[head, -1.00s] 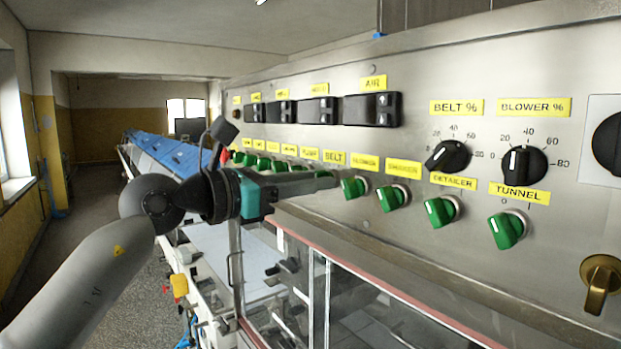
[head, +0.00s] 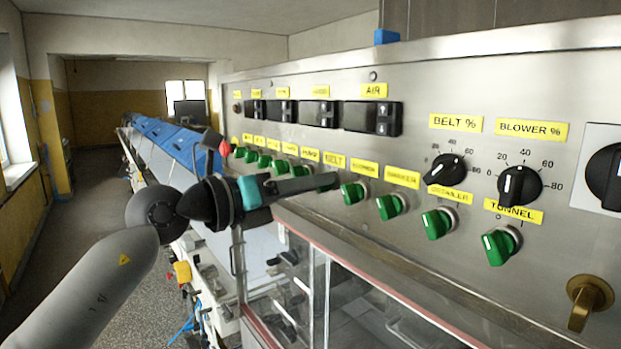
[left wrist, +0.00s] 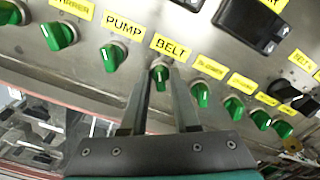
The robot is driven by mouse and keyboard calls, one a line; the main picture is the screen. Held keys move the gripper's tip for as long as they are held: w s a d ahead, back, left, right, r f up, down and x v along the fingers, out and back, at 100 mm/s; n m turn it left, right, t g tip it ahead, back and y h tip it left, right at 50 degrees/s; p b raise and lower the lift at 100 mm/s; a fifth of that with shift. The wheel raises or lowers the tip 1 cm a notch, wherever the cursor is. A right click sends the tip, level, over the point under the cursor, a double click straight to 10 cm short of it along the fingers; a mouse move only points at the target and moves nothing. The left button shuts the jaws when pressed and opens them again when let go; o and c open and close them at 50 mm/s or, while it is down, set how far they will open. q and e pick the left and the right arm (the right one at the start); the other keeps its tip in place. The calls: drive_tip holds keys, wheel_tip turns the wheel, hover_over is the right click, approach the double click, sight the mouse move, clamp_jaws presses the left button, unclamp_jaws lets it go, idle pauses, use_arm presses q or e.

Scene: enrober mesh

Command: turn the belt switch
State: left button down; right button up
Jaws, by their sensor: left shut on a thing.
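The belt switch is a green knob (left wrist: 160,76) under the yellow BELT label (left wrist: 171,46) in the left wrist view. My left gripper (left wrist: 161,80) is shut on this knob, with one finger on each side of it. In the head view the left gripper (head: 328,181) reaches to the panel just below the BELT label (head: 335,162), and its fingers hide the knob there. My right gripper is not in view.
More green switches stand in a row on both sides, such as the PUMP switch (left wrist: 112,57) and the TUNNEL switch (head: 500,246). Black dials (head: 519,186) and displays (head: 371,117) sit above. Glass doors (head: 350,300) lie below the steel panel.

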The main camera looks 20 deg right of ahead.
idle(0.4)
use_arm(q)
drive_tip(key=c, duration=0.9)
unclamp_jaws()
drive_tip(key=b+v, duration=0.5)
drive_tip(key=v, duration=1)
drive_tip(key=shift+s+a, duration=0.1)
drive_tip(key=shift+a, duration=0.05)
